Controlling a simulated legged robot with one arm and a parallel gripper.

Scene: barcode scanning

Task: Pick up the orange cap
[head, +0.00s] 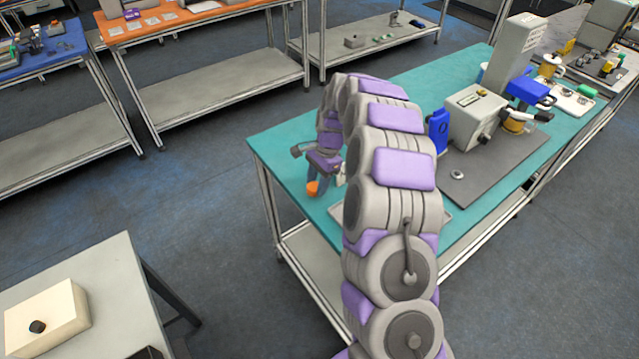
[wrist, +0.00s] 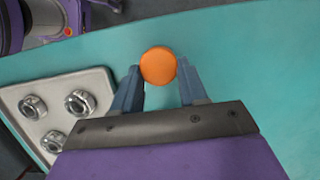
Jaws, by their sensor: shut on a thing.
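The orange cap (head: 313,188) is at my gripper's tip near the left end of the teal table (head: 275,150). In the wrist view the round orange cap (wrist: 158,65) sits between the two blue-grey fingertips, nearer the left one. My gripper (wrist: 157,80) is shut on the cap and points down toward the table. In the head view my gripper (head: 322,178) hangs over the table's front left part, partly hidden by my arm. I cannot tell whether the cap touches the tabletop.
A pale tray with several metal rings (wrist: 60,135) lies left of my gripper in the wrist view. To the right on the table stand a blue container (head: 438,132), a grey machine (head: 475,117) and a dark mat (head: 500,165). The table's left corner is clear.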

